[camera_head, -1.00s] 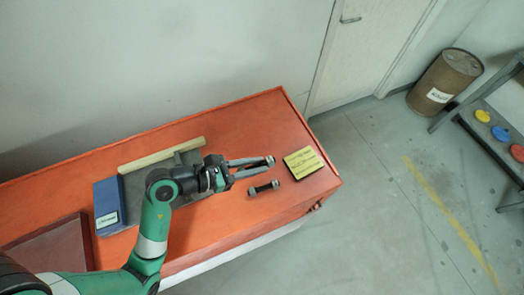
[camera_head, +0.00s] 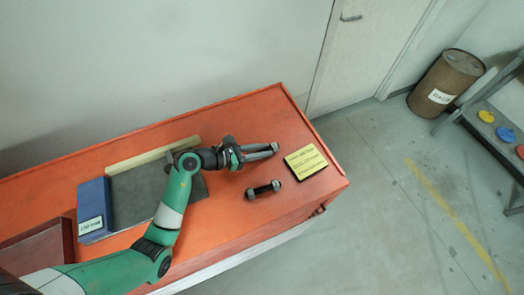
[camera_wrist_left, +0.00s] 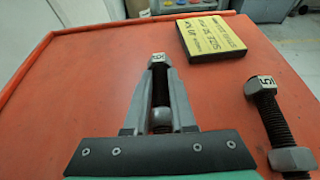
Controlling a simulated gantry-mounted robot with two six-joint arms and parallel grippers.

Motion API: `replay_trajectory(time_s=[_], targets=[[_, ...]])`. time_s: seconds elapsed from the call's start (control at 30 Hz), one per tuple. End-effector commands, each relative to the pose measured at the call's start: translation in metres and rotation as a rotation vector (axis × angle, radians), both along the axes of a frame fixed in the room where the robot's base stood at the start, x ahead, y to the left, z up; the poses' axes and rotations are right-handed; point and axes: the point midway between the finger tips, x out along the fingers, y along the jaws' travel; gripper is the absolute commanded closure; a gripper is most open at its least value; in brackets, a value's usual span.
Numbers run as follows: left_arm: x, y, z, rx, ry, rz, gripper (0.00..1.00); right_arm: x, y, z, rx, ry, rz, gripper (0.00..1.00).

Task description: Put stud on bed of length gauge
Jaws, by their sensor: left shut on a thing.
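My left gripper (camera_head: 274,149) is shut on a dark threaded stud (camera_wrist_left: 160,92) with hex nuts near its ends. In the left wrist view the stud lies lengthwise between the fingers, with a small white number tag on its far end. In the head view the fingers hide most of it. A second, similar stud (camera_head: 263,189) lies on the bench in front of the gripper; it also shows at the right in the left wrist view (camera_wrist_left: 272,120). A grey plate (camera_head: 140,200) with a blue block (camera_head: 94,205) at its left end looks like the length gauge; my arm crosses over it. My right gripper is not in view.
A yellow printed plate (camera_head: 306,161) lies on the orange bench (camera_head: 235,115), right of my left gripper. A pale bar (camera_head: 150,156) runs along the plate's back edge. A dark red-brown box (camera_head: 38,245) sits at the bench's left. The bench's back right is clear.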

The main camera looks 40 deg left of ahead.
Motion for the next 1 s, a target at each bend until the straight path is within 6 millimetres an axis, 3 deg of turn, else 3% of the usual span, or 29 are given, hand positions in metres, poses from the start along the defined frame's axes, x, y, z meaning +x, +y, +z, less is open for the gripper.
replay_trajectory(time_s=[0.27, 0.3, 0.43, 0.77, 1.0], targets=[[0.000, 0.000, -0.001, 0.001, -0.004, 0.000, 1.00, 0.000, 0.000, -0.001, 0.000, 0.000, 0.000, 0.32], [0.000, 0.000, -0.001, 0.000, -0.001, 0.000, 0.70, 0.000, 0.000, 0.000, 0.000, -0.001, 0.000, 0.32], [0.000, 0.000, -0.001, 0.000, -0.001, 0.000, 0.47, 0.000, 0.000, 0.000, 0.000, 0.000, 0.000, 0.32], [0.000, 0.000, 0.003, 0.001, -0.002, -0.001, 0.47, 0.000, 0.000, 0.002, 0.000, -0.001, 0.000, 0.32], [-0.035, 0.015, 0.021, 0.002, -0.002, 0.006, 0.47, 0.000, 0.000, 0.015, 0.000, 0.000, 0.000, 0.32]])
